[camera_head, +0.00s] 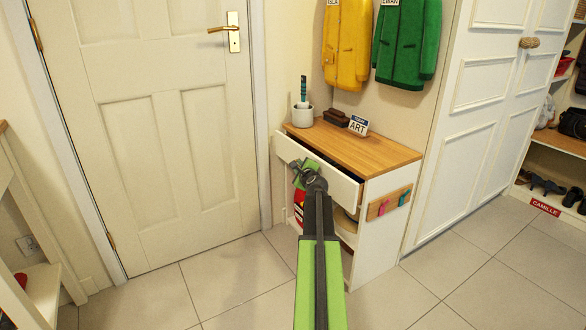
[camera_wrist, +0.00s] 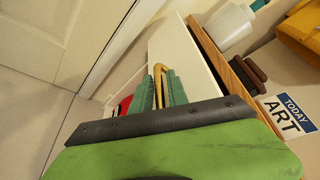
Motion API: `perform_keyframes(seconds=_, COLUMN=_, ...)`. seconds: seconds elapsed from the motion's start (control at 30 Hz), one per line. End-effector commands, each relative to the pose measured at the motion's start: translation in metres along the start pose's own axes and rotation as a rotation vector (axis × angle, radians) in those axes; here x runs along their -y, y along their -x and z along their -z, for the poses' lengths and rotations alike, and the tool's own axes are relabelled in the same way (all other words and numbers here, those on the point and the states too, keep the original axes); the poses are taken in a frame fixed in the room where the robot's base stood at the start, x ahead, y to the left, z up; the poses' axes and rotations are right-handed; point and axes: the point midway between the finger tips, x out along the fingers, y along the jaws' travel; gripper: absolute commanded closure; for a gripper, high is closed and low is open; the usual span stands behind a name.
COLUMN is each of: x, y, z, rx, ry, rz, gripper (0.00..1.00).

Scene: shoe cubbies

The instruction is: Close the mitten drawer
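The mitten drawer (camera_head: 335,184) is the white-fronted drawer under the wooden top of a low white cabinet. It stands partly open, with a dark gap showing behind its front. My gripper (camera_head: 307,172) is at the left part of the drawer front. In the wrist view, the two green fingers of my gripper (camera_wrist: 160,92) point at the white drawer front (camera_wrist: 182,58). A brass-coloured handle (camera_wrist: 158,70) shows between them. The fingers are a little apart, but I cannot tell whether they grip the handle. The inside of the drawer is hidden.
The cabinet top (camera_head: 375,150) carries a white cup (camera_head: 302,117), a dark brush (camera_head: 336,117) and an ART sign (camera_head: 358,126). Yellow (camera_head: 346,45) and green (camera_head: 407,42) coats hang above. A closed door (camera_head: 150,120) is at left. Tiled floor in front is clear.

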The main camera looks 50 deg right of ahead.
Motion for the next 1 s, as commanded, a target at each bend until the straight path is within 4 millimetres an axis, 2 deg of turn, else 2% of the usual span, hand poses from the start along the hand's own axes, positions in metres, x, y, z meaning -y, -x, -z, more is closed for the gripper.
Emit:
perform_keyframes(seconds=0.27, x=-0.0006, y=-0.0018, z=-0.0010, rx=0.002, ry=0.000, rz=-0.001, gripper=0.80)
perform_keyframes(seconds=0.43, x=-0.0008, y=-0.0017, z=-0.0012, rx=0.002, ry=0.000, rz=-0.001, gripper=1.00)
perform_keyframes(seconds=1.0, x=-0.0009, y=-0.0014, z=-0.0008, rx=0.002, ry=0.001, rz=-0.002, gripper=1.00)
